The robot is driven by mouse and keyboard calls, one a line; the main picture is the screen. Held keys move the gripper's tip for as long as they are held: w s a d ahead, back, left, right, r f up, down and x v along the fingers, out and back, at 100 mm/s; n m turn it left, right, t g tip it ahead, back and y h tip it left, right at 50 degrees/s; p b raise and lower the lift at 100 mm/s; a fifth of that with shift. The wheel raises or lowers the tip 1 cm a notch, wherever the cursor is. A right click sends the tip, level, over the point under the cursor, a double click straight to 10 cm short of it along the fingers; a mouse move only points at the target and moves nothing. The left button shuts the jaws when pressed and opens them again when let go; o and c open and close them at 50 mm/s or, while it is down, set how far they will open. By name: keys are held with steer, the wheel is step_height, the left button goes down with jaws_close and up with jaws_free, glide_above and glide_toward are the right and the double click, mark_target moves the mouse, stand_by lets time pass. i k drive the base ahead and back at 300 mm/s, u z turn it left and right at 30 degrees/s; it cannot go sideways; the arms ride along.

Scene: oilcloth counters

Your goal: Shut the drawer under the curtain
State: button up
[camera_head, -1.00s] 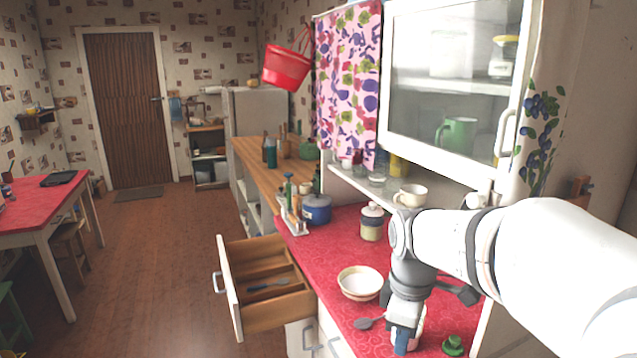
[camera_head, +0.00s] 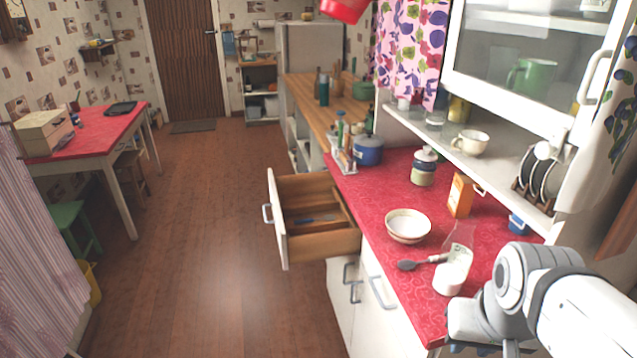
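The drawer (camera_head: 279,221) stands pulled open from the counter with the red oilcloth top, its white front facing left into the room. It has a pale handle (camera_head: 267,213) and wooden compartments inside, with a utensil lying in one. The flowered curtain (camera_head: 411,52) hangs above the counter, up and to the right of the drawer. My arm is at the lower right, near the counter's front edge and well apart from the drawer. My gripper's fingers are not visible; the picture's bottom edge cuts them off.
Open floor (camera_head: 205,250) lies left of the drawer. A red table (camera_head: 95,130) stands at the left.

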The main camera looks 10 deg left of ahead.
mark_target(316, 195)
steer(key=z, duration=1.4)
steer(key=k, duration=1.6)
steer(key=u, duration=1.7)
steer(key=i, duration=1.6)
steer(key=u, duration=0.35)
